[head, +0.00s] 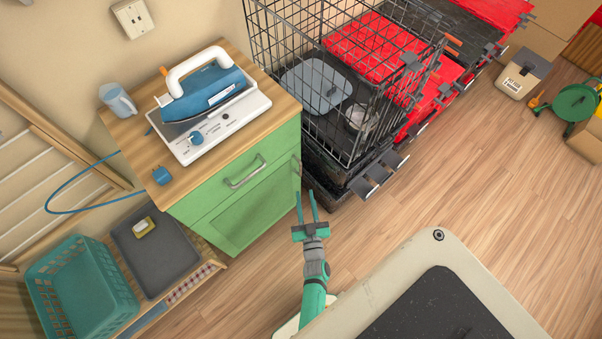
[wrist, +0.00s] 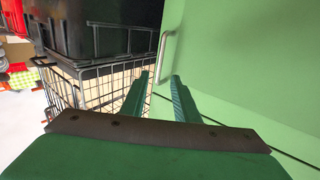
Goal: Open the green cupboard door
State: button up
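The green cupboard (head: 240,190) stands at the left of centre in the head view, with a wooden top. Its front has a drawer with a silver bar handle (head: 245,172) and a recessed door panel (head: 255,212) below. In the wrist view a green front panel (wrist: 240,60) fills the right side, with a thin metal handle (wrist: 162,52) near its left edge. My gripper (head: 306,196) is beside the cupboard's right front corner. In the wrist view its fingers (wrist: 160,80) are apart and empty, with the handle just beyond the tips. Contact cannot be told.
A black wire crate (head: 330,90) stands close to the cupboard's right. An iron (head: 205,92) and a jug (head: 117,100) are on the cupboard top. A teal basket (head: 80,288) and grey tray (head: 153,250) lie at left. Wooden floor (head: 470,190) is clear at right.

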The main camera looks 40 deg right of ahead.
jog(key=x, duration=1)
jog(key=shift+w, duration=0.15)
jog(key=shift+c, duration=0.3)
grip_shut()
